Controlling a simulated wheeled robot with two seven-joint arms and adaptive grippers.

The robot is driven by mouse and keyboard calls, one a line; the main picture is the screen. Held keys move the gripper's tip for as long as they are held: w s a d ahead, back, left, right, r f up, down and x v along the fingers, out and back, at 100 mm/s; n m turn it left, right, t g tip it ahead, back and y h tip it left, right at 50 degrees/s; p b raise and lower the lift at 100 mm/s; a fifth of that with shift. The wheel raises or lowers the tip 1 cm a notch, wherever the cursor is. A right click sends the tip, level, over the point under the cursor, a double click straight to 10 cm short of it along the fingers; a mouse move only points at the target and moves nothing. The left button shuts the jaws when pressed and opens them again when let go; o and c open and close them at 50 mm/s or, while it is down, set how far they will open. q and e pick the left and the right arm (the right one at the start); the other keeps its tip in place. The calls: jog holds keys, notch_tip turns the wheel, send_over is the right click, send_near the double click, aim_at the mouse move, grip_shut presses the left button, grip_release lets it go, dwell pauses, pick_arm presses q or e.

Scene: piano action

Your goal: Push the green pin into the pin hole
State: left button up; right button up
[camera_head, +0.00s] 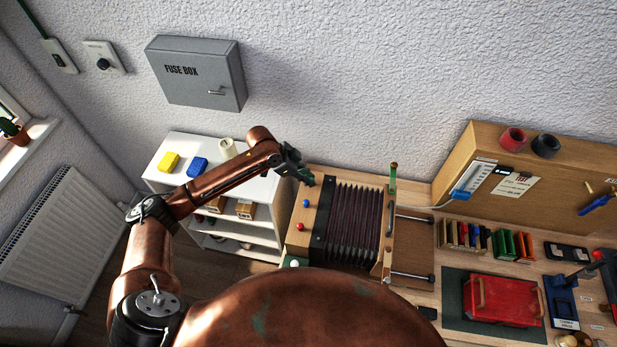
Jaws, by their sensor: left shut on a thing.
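My left arm reaches in from the left, and its gripper (301,169) is just above the left end of a wooden bellows box (316,190). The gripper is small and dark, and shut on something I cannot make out. A thin green upright piece (392,180) with a brown top stands at the right end of the dark pleated bellows (354,222), well apart from the gripper. I cannot tell whether this is the green pin. I cannot make out the pin hole. A blue knob (306,203) and a red knob (300,227) sit on the box. My right gripper is not in view.
A white shelf unit (261,188) with yellow (168,161) and blue (197,166) blocks stands left of the box. A wooden cabinet (456,160), colored upright pieces (500,243) and a red case (504,300) are to the right. My brown body covers the lower middle.

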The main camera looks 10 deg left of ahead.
pick_arm(q)
jog(key=o, duration=0.9)
jog(key=shift+o, duration=0.2)
jog(key=shift+o, duration=1.1)
jog(key=shift+r+p, duration=3.6)
jog(key=shift+r, duration=0.25)
jog(key=shift+s+d+f, duration=0.1)
jog(key=shift+f, duration=0.05)
